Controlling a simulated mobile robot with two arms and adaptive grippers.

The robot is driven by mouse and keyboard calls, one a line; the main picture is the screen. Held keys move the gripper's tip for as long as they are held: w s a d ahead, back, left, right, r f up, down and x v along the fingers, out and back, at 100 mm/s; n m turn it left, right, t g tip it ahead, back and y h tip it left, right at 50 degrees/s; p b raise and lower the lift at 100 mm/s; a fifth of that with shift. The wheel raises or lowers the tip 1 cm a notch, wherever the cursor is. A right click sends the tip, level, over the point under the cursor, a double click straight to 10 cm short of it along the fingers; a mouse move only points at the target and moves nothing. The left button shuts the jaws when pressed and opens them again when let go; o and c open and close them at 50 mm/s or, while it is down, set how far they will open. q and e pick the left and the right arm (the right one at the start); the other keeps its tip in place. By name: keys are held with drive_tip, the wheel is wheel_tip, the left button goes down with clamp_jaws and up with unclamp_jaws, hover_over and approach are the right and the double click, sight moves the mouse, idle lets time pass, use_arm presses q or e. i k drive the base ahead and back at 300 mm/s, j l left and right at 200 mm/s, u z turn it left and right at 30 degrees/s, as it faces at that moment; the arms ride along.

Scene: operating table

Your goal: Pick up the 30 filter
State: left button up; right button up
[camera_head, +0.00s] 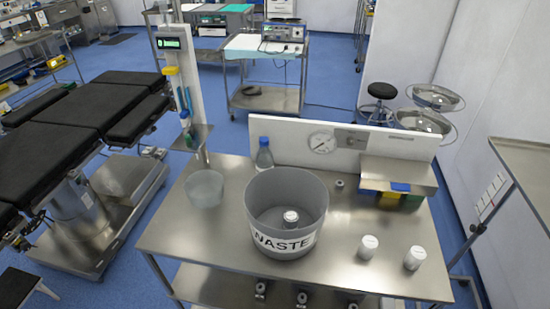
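Two small white cylinders stand upright on the steel table (215,240), right of the waste bin. The left white cylinder (368,247) and the right white cylinder (415,258) look like filters, but any number on them is too small to read. A similar small white-topped cylinder (291,218) is inside the grey bin marked WASTE (288,205). I cannot tell which one is the 30 filter. Neither of my grippers is in view.
A clear bowl (204,188) and a blue-capped bottle (265,155) stand left of and behind the bin. A panel with a round gauge (321,142) and a steel shelf with colored bins (398,188) line the back. Table surface around the two cylinders is clear.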

sight(369, 246)
drive_tip(key=z, duration=1)
drive_tip(key=i+j, duration=0.15)
drive_tip(key=j, duration=0.15)
drive_tip(key=i+j+z, duration=0.15)
drive_tip(key=j, duration=0.15)
drive_tip(key=i+j, duration=0.15)
drive_tip(key=j, duration=0.15)
